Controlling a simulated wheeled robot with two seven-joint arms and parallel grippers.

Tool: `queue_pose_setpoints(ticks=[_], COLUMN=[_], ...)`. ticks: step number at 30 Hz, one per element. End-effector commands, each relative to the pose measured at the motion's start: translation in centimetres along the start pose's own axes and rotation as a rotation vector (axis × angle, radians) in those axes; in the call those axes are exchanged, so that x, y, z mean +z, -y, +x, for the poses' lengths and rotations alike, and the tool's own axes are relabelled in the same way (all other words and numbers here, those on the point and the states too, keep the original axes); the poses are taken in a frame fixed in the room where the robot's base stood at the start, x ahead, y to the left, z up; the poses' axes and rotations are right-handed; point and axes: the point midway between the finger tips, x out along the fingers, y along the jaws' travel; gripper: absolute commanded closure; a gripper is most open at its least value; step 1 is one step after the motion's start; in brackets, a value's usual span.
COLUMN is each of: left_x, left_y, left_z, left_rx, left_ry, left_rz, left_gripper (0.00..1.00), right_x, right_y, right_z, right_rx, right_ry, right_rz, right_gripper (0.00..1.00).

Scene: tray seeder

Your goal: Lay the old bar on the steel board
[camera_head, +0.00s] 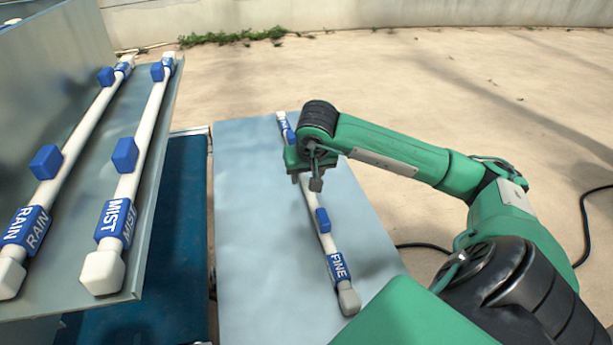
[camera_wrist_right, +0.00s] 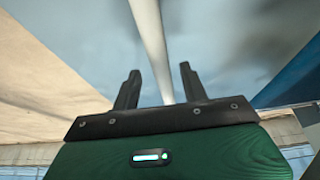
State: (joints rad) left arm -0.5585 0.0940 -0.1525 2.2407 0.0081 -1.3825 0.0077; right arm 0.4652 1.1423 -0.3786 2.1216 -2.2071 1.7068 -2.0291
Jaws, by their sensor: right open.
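A white bar with blue FINE labels (camera_head: 328,243) lies lengthwise on the pale blue-grey steel board (camera_head: 250,250). It has a blue block near its middle and a grey near end. My right gripper (camera_head: 307,181) is over the bar's upper half, open, and hides part of it. In the right wrist view the bar (camera_wrist_right: 150,40) runs in line with the gap between the two open fingers (camera_wrist_right: 159,72). I see nothing gripped; whether the fingers touch the bar I cannot tell. My left gripper is not in view.
At left a raised metal rack (camera_head: 60,287) holds a RAIN bar (camera_head: 78,140) and a MIST bar (camera_head: 146,123). A dark blue surface (camera_head: 185,220) lies between rack and board. The board is bare on both sides of the FINE bar. A black cable (camera_head: 415,246) lies on the floor at right.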

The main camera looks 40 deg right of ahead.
Motion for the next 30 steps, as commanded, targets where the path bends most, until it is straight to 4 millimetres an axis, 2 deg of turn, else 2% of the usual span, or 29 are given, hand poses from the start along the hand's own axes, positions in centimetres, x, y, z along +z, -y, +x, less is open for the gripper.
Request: queue_pose_setpoints(ticks=[1, 6, 13, 18, 30], left_x=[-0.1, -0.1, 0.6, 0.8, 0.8], left_y=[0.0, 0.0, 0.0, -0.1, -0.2], left_z=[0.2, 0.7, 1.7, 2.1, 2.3], left_rx=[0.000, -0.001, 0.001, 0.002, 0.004], left_ry=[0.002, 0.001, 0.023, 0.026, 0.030], left_rz=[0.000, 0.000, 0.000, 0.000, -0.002], left_gripper=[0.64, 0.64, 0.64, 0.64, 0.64], right_x=[-0.2, -0.1, -0.1, 0.0, 0.0], right_y=[0.0, 0.0, 0.0, 0.0, 0.0], right_z=[-1.3, -5.2, -9.0, -10.2, -10.3], right_rx=[-0.001, -0.001, -0.001, 0.001, 0.001], right_ry=[-0.007, -0.006, -0.004, -0.002, -0.001], right_rz=[-0.002, -0.002, -0.001, -0.001, -0.001], right_gripper=[0.56, 0.56, 0.56, 0.56, 0.56])
